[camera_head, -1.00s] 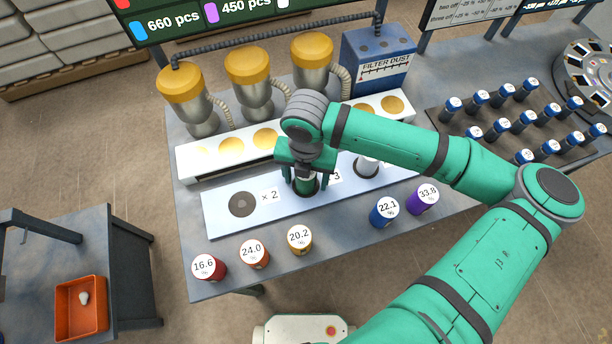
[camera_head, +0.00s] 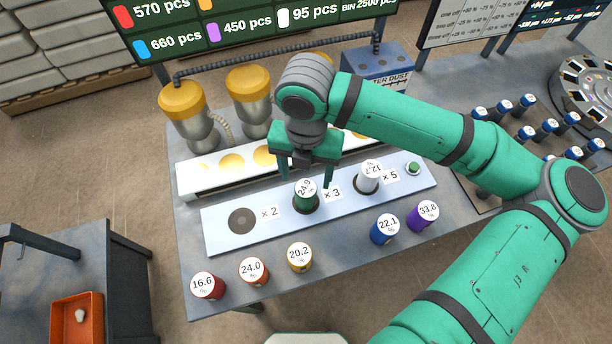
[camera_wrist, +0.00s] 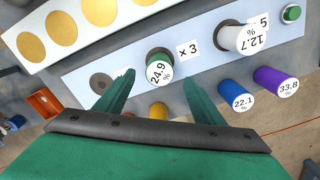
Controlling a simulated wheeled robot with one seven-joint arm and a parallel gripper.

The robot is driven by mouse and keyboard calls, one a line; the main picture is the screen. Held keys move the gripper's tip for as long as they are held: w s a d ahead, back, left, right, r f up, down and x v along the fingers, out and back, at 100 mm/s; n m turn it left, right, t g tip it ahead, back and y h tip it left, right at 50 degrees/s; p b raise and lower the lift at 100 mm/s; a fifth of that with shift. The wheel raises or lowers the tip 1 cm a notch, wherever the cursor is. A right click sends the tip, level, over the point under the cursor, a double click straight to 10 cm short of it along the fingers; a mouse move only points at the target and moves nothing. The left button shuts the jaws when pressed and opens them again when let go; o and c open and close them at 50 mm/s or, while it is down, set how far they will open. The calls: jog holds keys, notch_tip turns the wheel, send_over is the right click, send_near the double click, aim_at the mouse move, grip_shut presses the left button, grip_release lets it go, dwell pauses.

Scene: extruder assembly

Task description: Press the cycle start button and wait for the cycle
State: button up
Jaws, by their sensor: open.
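The green cycle start button (camera_head: 413,168) sits at the right end of the light blue panel (camera_head: 222,238), and it also shows at the top right of the wrist view (camera_wrist: 291,13). My gripper (camera_head: 303,182) is open and empty above the panel, to the left of the button. A green canister marked 24.9 (camera_head: 305,193) stands in the "x 3" socket just below my gripper, apart from the fingers in the wrist view (camera_wrist: 159,70). A white canister marked 12.7 (camera_head: 368,178) stands in the "x 5" socket. The "x 2" socket (camera_head: 241,221) is empty.
Red (camera_head: 208,286), orange (camera_head: 254,270), yellow (camera_head: 300,257), blue (camera_head: 384,229) and purple (camera_head: 423,215) canisters stand along the front edge. Yellow-lidded hoppers (camera_head: 183,103) and a blue filter dust box (camera_head: 379,66) stand behind. Dark blue-capped canisters (camera_head: 524,134) stand at right.

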grip_shut()
dwell(1.7)
